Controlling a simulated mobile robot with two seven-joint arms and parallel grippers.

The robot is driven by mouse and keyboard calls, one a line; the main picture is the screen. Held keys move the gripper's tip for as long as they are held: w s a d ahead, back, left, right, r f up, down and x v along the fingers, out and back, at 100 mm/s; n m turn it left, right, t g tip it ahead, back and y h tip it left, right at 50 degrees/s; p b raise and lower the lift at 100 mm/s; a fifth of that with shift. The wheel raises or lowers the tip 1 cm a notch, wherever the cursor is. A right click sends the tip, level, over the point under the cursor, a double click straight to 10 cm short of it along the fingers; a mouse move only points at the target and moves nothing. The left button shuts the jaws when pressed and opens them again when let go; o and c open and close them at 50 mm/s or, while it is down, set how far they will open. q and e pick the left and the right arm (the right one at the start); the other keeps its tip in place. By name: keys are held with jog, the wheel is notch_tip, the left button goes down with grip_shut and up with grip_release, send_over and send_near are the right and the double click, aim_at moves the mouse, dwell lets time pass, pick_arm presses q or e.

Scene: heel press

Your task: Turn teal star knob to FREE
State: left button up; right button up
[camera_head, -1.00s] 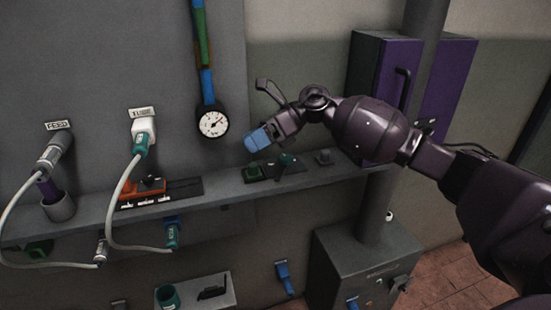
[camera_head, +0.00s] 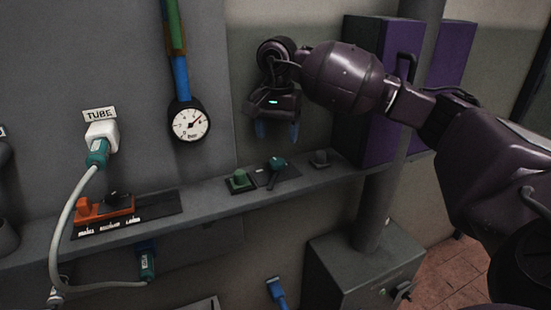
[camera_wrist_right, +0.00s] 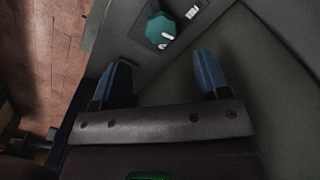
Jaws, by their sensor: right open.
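The teal star knob (camera_head: 276,163) sits on a dark plate on the grey shelf, right of a green knob. It also shows in the right wrist view as a teal knob (camera_wrist_right: 160,28) with a white mark, beyond my fingertips and between their lines. My right gripper (camera_head: 277,132) hangs above the teal knob with its blue fingers pointing down, open and empty. In the right wrist view the two blue fingers (camera_wrist_right: 163,72) are wide apart and clear of the knob. Lettering near the knob is too small to read. My left gripper is out of view.
The green knob (camera_head: 239,179) and a small grey knob (camera_head: 320,157) stand either side on the shelf (camera_head: 205,200). A pressure gauge (camera_head: 188,122) hangs left. An orange slider block (camera_head: 90,208) and a hose plug marked TUBE (camera_head: 100,138) are further left. A purple cabinet (camera_head: 385,90) stands right.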

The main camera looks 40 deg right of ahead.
aim_at(277, 161)
notch_tip(277, 161, down, 6)
jog(key=shift+r, duration=0.1)
jog(key=shift+f, duration=0.75)
